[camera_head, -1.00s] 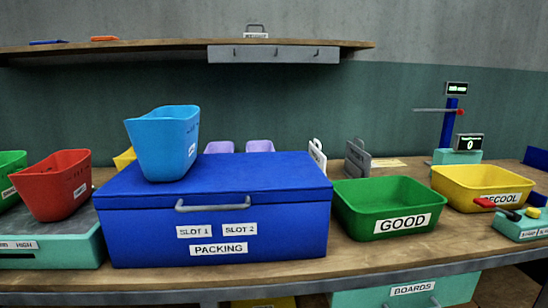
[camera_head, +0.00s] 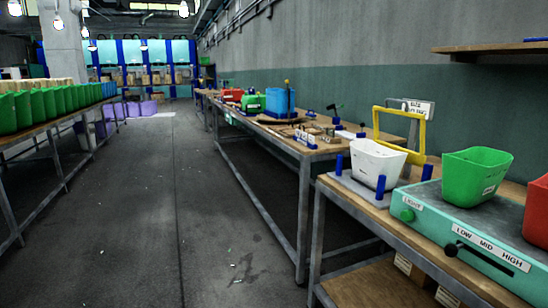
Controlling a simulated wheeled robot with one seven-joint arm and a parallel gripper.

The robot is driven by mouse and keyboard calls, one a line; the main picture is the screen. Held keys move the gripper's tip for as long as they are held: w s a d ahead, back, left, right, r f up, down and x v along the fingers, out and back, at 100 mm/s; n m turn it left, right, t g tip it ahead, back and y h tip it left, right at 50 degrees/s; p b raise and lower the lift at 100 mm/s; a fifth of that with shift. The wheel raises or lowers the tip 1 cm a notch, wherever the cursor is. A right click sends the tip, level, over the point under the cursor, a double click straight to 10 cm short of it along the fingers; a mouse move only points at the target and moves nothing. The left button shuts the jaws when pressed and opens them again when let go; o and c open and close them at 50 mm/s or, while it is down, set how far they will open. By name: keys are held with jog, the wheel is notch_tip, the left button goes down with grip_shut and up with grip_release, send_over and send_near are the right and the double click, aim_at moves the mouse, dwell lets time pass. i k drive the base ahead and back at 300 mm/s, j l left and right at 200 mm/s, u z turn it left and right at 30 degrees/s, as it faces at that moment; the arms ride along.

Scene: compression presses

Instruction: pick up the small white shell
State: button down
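A white, open-topped tub (camera_head: 376,162) stands upright on a grey plate between blue posts at the near left end of the right-hand bench. It tapers towards its base and has small dark marks on its front. It is the only white shell-like thing I can make out. My gripper does not show in the view.
A yellow frame (camera_head: 424,135) stands behind the white tub. A green tub (camera_head: 476,172) sits on a teal unit (camera_head: 455,228) labelled LOW MID HIGH, with a red tub (camera_head: 537,210) at the right edge. Farther benches line the wall. The grey floor aisle (camera_head: 150,220) is clear.

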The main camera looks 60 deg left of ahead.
aim_at(368, 164)
jog(key=u, duration=1.3)
